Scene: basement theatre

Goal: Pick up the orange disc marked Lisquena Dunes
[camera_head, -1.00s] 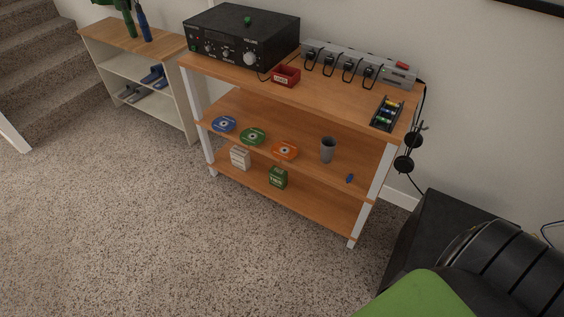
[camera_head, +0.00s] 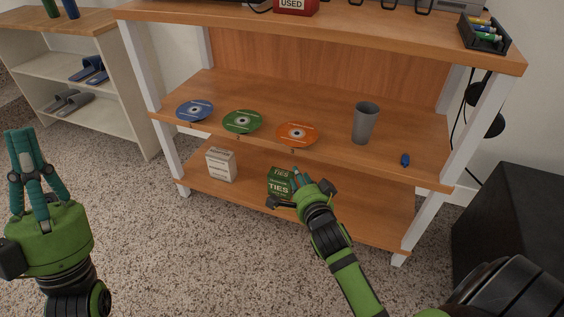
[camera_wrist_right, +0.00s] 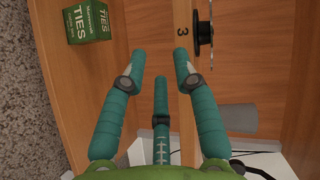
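The orange disc (camera_head: 298,134) lies near the front edge of the middle shelf, right of a green disc (camera_head: 242,122) and a blue disc (camera_head: 195,110). The lettering on the discs is too small to read. My right gripper (camera_head: 298,176) is below and in front of the orange disc, apart from it. In the right wrist view its teal fingers (camera_wrist_right: 160,64) are spread, with nothing between them. A dark disc-like edge (camera_wrist_right: 203,33) shows ahead, beside a "3" on the shelf edge. My left gripper (camera_head: 22,150) points up at far left, empty; its opening is unclear.
A grey cup (camera_head: 365,123) and a small blue object (camera_head: 405,160) stand right of the discs. A white box (camera_head: 221,164) and a green ties box (camera_head: 281,182) are on the lower shelf. The top shelf (camera_head: 360,24) overhangs. A black box (camera_head: 510,225) stands at right.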

